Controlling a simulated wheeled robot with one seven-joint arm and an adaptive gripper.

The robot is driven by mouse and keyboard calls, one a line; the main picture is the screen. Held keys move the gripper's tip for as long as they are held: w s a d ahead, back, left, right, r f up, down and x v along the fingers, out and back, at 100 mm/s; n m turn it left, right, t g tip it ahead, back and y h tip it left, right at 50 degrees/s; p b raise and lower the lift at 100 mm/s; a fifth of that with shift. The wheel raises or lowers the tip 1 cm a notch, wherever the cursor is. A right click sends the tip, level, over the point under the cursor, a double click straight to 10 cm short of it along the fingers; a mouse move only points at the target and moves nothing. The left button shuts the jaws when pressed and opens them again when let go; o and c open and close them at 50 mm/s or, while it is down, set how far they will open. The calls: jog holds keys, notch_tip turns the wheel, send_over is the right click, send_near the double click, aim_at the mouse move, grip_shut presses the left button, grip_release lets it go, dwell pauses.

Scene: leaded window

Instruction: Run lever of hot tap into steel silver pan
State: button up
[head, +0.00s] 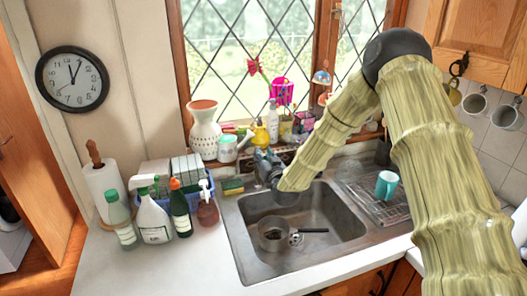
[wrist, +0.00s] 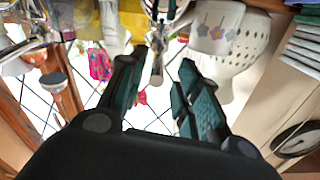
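The steel silver pan (head: 271,235) sits in the sink basin, its black handle pointing right. A small round metal thing, perhaps the drain strainer, shows beside it. My gripper (head: 262,158) is at the back edge of the sink in the head view, low behind the basin, and mostly hides the tap there. In the wrist view, which is upside down, my gripper (wrist: 165,62) has its two dark teal fingers apart. A chrome tap part (wrist: 157,60) stands between or just beyond the fingertips; I cannot tell whether they touch it. The hot lever cannot be clearly told apart.
The sink (head: 330,205) has a drying rack with a teal mug (head: 387,185) on its right. Left of it stand a sponge (head: 233,186), a soap pump (head: 207,208) and several bottles. A white vase (head: 204,130) and sill clutter stand behind. The front left counter is clear.

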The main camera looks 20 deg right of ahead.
jog(key=w, duration=0.1)
jog(key=w+f, duration=0.1)
jog(key=w, duration=0.1)
jog(key=shift+w+d+f, duration=0.1)
jog(key=shift+w+f, duration=0.25)
jog(key=shift+s+d+r, duration=0.1)
jog(key=shift+s+r, duration=0.15)
jog(key=shift+r, duration=0.1)
jog(key=shift+s+r, duration=0.6)
jog(key=shift+s, duration=0.2)
jog(key=shift+c, duration=1)
jog(key=shift+w+f, duration=0.65)
jog(key=shift+w, duration=0.05)
grip_shut()
jog(key=shift+s+r, duration=0.1)
